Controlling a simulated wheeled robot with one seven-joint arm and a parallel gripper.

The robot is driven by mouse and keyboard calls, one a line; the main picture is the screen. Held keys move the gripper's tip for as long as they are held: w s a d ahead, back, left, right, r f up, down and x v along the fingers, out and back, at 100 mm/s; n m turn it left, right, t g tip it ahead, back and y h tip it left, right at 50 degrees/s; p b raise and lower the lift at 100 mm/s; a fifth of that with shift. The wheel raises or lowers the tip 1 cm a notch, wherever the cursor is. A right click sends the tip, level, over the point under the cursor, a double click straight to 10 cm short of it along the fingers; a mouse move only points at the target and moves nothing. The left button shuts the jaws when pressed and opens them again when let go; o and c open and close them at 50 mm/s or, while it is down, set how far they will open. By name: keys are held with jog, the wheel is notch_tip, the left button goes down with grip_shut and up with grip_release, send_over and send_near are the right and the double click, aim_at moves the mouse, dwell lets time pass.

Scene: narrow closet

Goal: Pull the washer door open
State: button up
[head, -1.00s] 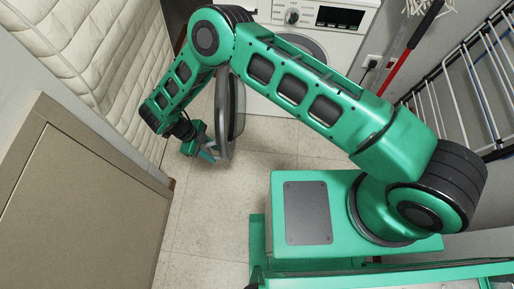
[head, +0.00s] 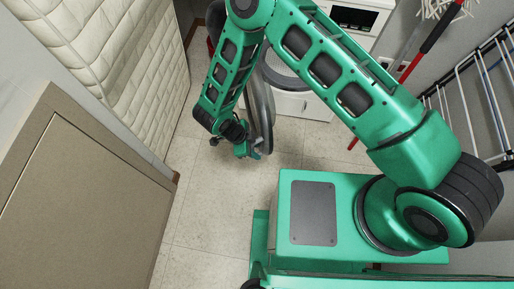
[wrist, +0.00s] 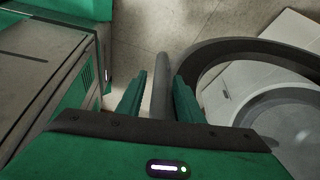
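The washer door (head: 263,118) is a grey round ring that stands open, swung out from the front of the white washer (head: 352,20). It shows nearly edge-on in the head view. My gripper (head: 252,152) is at the door's near edge, low above the floor. In the wrist view my gripper's two green fingers (wrist: 158,95) stand on either side of a grey upright part of the door (wrist: 160,88), closed in on it. Exact finger contact is hard to see. The door's dark ring curves away to the right. My arm hides part of the washer front.
A beige cabinet (head: 85,190) stands at the left, with a quilted cream panel (head: 110,60) behind it. A drying rack (head: 480,90) and a red-handled pole (head: 408,68) are at the right. Tiled floor (head: 205,205) is free between cabinet and my base.

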jog(key=shift+d, duration=0.3)
jog(key=shift+s+a+r, duration=0.1)
jog(key=shift+s+r, duration=0.15)
jog(key=shift+r, duration=0.2)
jog(key=v, duration=1.2)
dwell(0.8)
jog(key=shift+r, duration=0.15)
